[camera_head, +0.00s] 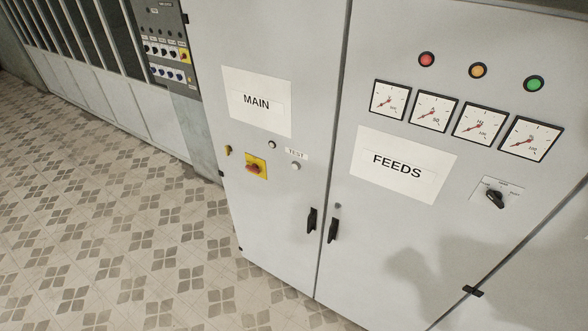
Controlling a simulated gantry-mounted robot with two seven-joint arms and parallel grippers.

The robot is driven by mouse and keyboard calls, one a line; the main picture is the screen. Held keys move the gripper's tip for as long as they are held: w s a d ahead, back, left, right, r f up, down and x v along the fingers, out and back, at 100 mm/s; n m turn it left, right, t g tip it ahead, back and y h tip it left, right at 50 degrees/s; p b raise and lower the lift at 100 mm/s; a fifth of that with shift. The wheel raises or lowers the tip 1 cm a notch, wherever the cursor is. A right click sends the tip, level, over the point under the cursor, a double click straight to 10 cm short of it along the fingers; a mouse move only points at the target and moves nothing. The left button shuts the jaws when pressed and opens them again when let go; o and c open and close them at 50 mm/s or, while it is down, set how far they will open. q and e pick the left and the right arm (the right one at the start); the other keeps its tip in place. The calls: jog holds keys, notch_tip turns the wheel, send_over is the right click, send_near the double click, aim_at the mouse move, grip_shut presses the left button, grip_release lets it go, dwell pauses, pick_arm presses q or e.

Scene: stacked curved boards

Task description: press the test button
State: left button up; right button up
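A small round pale button (295,167) sits on the grey MAIN cabinet door, just below a white TEST label (296,154). A small dark round fitting (272,145) is up and to the left of it. A yellow plate with a red rotary switch (256,167) is further left on the same door. Neither of my grippers is in view. A soft shadow falls on the lower part of the FEEDS door.
The FEEDS door (388,235) on the right carries several gauges, red, amber and green lamps, and a black selector switch (496,199). Black handles (312,220) flank the door seam. Both doors are shut. Patterned tile floor (120,220) lies open at left.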

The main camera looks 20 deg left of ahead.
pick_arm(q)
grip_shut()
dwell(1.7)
